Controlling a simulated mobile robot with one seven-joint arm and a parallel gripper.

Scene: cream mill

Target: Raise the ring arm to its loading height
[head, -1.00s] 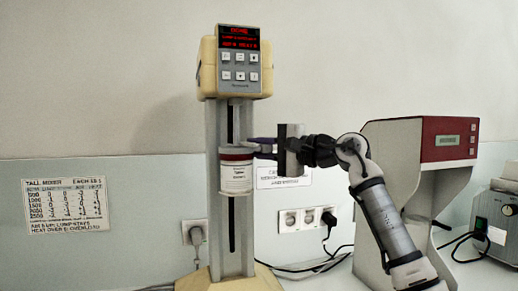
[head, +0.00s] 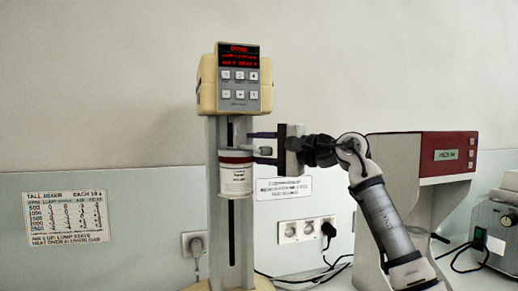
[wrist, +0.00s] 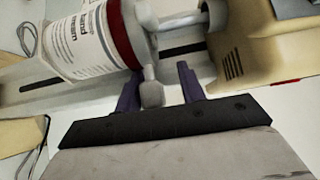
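The tall mixer (head: 220,125) stands upright with its control head on top. A white canister with a red band (head: 236,178), also in the wrist view (wrist: 80,40), sits in front of the column, below the head. A grey knob on a short stem (wrist: 151,92) sticks out beside the canister, apparently part of the ring arm. My gripper (head: 264,147) reaches in from the right. Its purple fingers (wrist: 158,88) stand apart around the knob. The lower finger is against or very near the knob; a gap shows to the upper finger. The ring is mostly hidden.
A red and grey machine (head: 420,150) stands right of the column behind my arm. A smaller device (head: 495,220) is at the far right. Wall sockets (head: 305,230) and cables are behind. A mixer notice (head: 66,217) hangs at left. Some column is free above the canister.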

